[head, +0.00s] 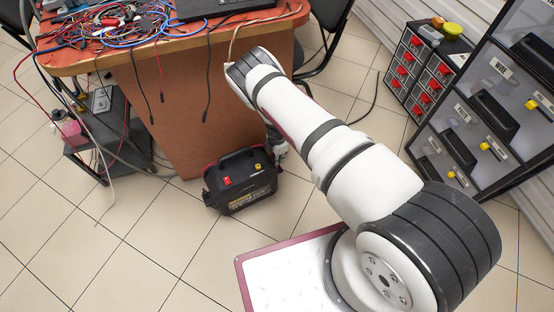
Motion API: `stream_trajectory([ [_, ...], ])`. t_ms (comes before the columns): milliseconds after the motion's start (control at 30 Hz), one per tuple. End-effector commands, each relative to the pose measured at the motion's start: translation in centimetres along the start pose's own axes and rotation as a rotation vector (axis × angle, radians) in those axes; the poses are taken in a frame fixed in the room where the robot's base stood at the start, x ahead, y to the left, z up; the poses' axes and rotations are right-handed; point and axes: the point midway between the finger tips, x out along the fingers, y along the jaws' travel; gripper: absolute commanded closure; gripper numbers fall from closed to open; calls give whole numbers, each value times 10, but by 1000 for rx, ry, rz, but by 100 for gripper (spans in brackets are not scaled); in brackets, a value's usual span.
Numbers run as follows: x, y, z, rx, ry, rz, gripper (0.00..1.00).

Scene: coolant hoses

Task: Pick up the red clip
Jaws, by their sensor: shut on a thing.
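My arm reaches away from me, over the floor and toward the table. Its far end bends down, and my gripper (279,158) shows small beside the right end of a black battery box (240,188). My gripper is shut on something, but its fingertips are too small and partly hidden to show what. The box stands on the floor with a red part (227,181) and a yellow part (257,168) on top. I cannot tell whether the red part is a clip. I make out no red clip for certain.
A brown table (165,75) holds tangled cables (105,22), and some hang over its edge. A black shelf (105,135) stands at the left. Drawer cabinets (418,70) stand at the right. The tiled floor at the front left is clear.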

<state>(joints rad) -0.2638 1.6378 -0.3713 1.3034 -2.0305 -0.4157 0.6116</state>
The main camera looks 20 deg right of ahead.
Motion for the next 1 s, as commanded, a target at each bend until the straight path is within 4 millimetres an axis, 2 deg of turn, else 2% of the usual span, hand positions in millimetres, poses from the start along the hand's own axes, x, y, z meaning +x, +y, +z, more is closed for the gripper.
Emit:
stream_trajectory([
  [267,-49,0,0,1,-1,1,100],
  [700,-142,0,0,0,-1,1,100],
  [1000,-168,0,0,0,0,0,100],
])
